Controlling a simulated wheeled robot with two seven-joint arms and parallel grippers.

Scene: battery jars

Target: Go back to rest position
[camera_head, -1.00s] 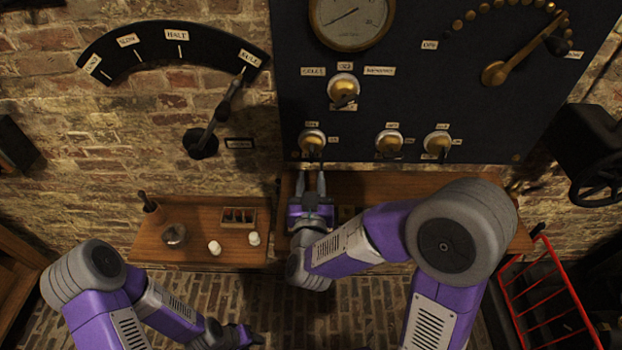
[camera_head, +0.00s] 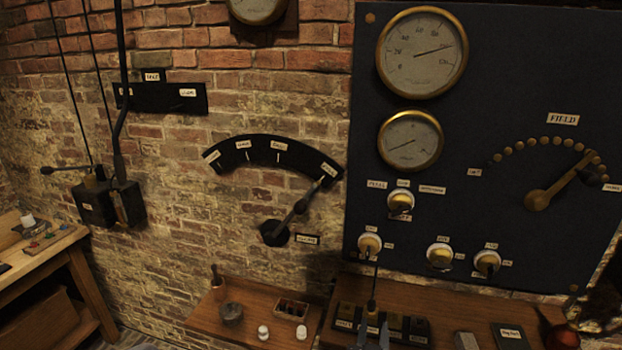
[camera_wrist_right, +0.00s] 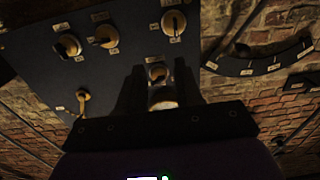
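My right gripper (camera_head: 372,336) is at the bottom edge of the head view. Its two fingertips are apart and point up toward the dark switch panel (camera_head: 470,150); nothing shows held between them. In the right wrist view its dark fingers (camera_wrist_right: 158,88) stand apart, with a brass panel knob (camera_wrist_right: 157,72) seen in the gap. In the head view the fingertips are below the lower left brass knob (camera_head: 369,244), apart from it. My left gripper is not in the head view.
A wooden shelf (camera_head: 205,318) at lower left carries jars and a small crate. A desk (camera_head: 445,325) under the panel holds labelled black blocks. A wall lever (camera_head: 300,207) ends near the right of its arc. A workbench (camera_head: 40,255) stands far left.

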